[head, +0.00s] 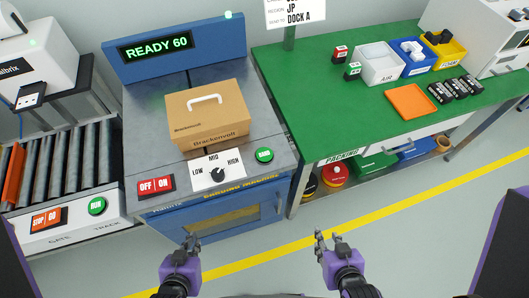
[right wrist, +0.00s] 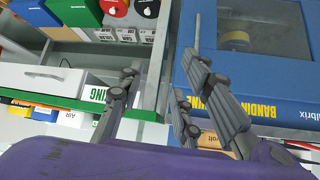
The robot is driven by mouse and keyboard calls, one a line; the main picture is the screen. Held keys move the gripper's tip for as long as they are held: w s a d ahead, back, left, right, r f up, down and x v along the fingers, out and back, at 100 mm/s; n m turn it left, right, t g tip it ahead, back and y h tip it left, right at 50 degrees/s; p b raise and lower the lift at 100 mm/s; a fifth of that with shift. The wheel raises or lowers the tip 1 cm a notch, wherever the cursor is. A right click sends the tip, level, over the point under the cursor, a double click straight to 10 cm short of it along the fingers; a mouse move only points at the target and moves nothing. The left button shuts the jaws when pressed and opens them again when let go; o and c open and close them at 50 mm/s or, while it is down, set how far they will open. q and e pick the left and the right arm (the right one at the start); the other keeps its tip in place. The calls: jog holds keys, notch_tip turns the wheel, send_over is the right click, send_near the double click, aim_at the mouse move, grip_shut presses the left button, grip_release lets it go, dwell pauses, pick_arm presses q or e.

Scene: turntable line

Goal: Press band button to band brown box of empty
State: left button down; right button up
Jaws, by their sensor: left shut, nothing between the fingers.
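The brown box (head: 206,117), marked Brackenvoll and with a white handle on top, sits closed on the banding machine's grey top (head: 150,137). A green round button (head: 264,155) is at the machine's front right corner, right of the LOW/MID/HIGH dial (head: 217,175); its small label looks like BAND. The machine's display (head: 156,48) reads READY 60. My left gripper (head: 191,240) is shut and empty, in front of the machine and below its top edge. My right gripper (head: 327,238) is open and empty, right of the machine's front. It also shows open in the right wrist view (right wrist: 165,72).
A red OFF/ON switch (head: 156,187) is at the machine's front left. A roller track (head: 62,160) with STOP/GO and another green button (head: 97,206) stands left. A green packing table (head: 320,110) with bins and an orange tray (head: 411,102) stands right. The floor in front is clear.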

grip_shut()
dwell(1.1)
